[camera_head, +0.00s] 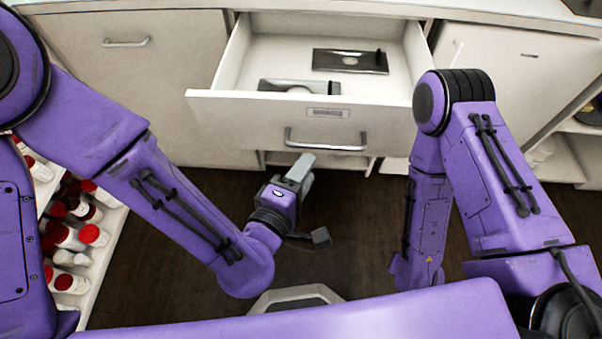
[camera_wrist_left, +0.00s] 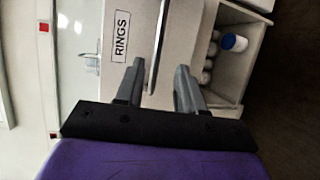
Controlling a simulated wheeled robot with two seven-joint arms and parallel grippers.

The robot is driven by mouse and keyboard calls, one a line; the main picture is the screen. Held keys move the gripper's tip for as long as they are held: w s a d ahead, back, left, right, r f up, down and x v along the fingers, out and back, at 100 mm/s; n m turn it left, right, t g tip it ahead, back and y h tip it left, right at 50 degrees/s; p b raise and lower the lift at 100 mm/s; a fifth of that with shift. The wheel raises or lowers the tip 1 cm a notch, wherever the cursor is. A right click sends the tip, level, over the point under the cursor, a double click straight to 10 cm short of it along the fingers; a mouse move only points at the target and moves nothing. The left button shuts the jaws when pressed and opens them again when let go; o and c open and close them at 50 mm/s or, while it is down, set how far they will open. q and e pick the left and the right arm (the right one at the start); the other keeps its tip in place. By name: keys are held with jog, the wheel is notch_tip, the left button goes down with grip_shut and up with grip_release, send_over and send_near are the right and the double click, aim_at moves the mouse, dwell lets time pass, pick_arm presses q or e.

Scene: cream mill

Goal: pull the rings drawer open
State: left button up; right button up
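The rings drawer (camera_head: 255,113) stands pulled out of the cabinet, with a bar handle (camera_head: 325,143) on its front. Two dark flat plates (camera_head: 350,61) lie inside. In the left wrist view its front carries a RINGS label (camera_wrist_left: 121,36), and the handle (camera_wrist_left: 158,45) shows as a thin bar. My left gripper (camera_head: 300,168) is just below the drawer front, near the handle's left part. In the wrist view the left gripper's fingers (camera_wrist_left: 159,84) are apart, with the handle bar in line with the gap; contact is unclear. My right gripper is not in view.
An open compartment (camera_wrist_left: 247,62) with bottles lies below the drawer. A rack (camera_head: 100,245) of red-capped white bottles stands at the left. A closed cabinet front (camera_head: 130,75) is left of the drawer. Dark floor (camera_head: 345,225) is free between my arms.

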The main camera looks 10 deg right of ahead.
pick_arm(q)
jog(key=p+v, duration=0.2)
jog(key=shift+r+p, duration=0.15)
jog(key=shift+p, duration=0.2)
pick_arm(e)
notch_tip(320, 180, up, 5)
pick_arm(q)
jog(key=shift+d, duration=0.1)
